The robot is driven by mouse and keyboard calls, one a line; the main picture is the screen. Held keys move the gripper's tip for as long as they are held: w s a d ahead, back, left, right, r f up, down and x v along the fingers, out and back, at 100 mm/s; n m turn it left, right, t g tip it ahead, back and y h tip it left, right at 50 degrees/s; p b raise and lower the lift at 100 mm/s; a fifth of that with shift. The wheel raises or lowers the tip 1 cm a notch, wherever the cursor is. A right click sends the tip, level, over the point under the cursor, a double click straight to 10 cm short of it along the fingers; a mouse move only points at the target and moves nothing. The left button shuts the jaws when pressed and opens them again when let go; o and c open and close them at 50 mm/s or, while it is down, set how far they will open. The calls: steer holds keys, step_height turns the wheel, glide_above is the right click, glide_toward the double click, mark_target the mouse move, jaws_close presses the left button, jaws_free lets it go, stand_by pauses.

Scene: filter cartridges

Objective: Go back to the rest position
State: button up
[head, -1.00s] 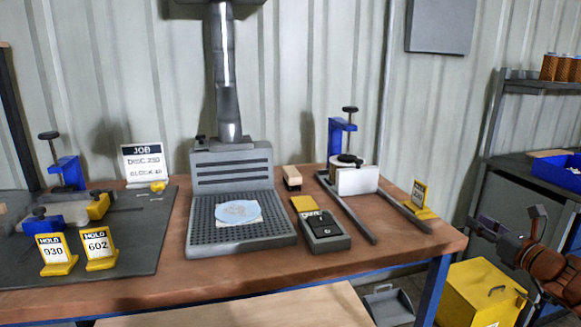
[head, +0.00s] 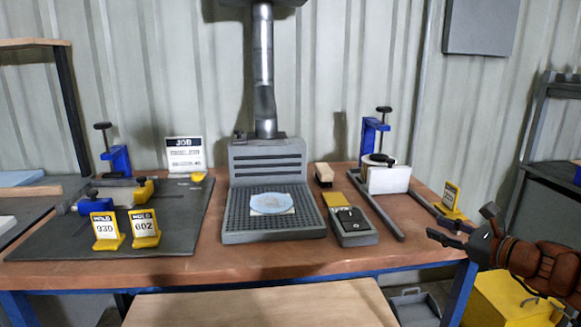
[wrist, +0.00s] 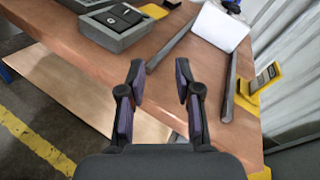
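My gripper (head: 450,238) is off the right front corner of the workbench (head: 190,268) in the head view. In the wrist view my gripper (wrist: 160,88) has its two fingers spread apart with nothing between them. The fingers are over the bench's right part, near the dark rails (wrist: 177,53) and a white block (wrist: 220,27). The gripper touches none of these that I can see.
The bench holds a perforated extraction unit (head: 268,232) with a pale blue disc (head: 270,204), a grey switch box (head: 352,227), yellow hold signs (head: 144,229) and a blue clamp (head: 371,139). A yellow bin (head: 505,300) stands below right.

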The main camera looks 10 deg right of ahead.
steer(key=s+a+f+n+g+y, duration=0.2)
steer(key=s+a+f+n+g, duration=0.3)
steer(key=a, duration=0.7)
steer(key=s+a+f+n+g+y, duration=0.15)
steer(key=a+n+g, duration=0.25)
steer(key=a+n, duration=0.65)
steer(key=s+a+f+n+g+h, duration=0.2)
steer(key=s+a+f+n+g, duration=0.15)
steer(key=s, duration=0.35)
steer(key=s+a+f+n+g+h, duration=0.25)
steer(key=s+a+f, duration=0.2)
steer(key=s, duration=0.35)
steer(key=s+d+f+n+g+h, duration=0.25)
steer(key=s+d+n+h, duration=0.3)
steer(key=s, duration=0.55)
steer(key=s+p+v, duration=0.2)
steer(key=p+v, duration=0.7)
steer(key=v, duration=0.1)
steer(key=s+d+r+p+v, duration=0.1)
steer(key=s+p+v, duration=0.1)
steer(key=p+v, duration=0.8)
steer(key=shift+d+r+t, duration=0.2)
steer(key=shift+r+t, duration=0.15)
steer(key=shift+r, duration=0.15)
steer(key=shift+s+y, duration=0.1)
steer(key=shift+y, duration=0.15)
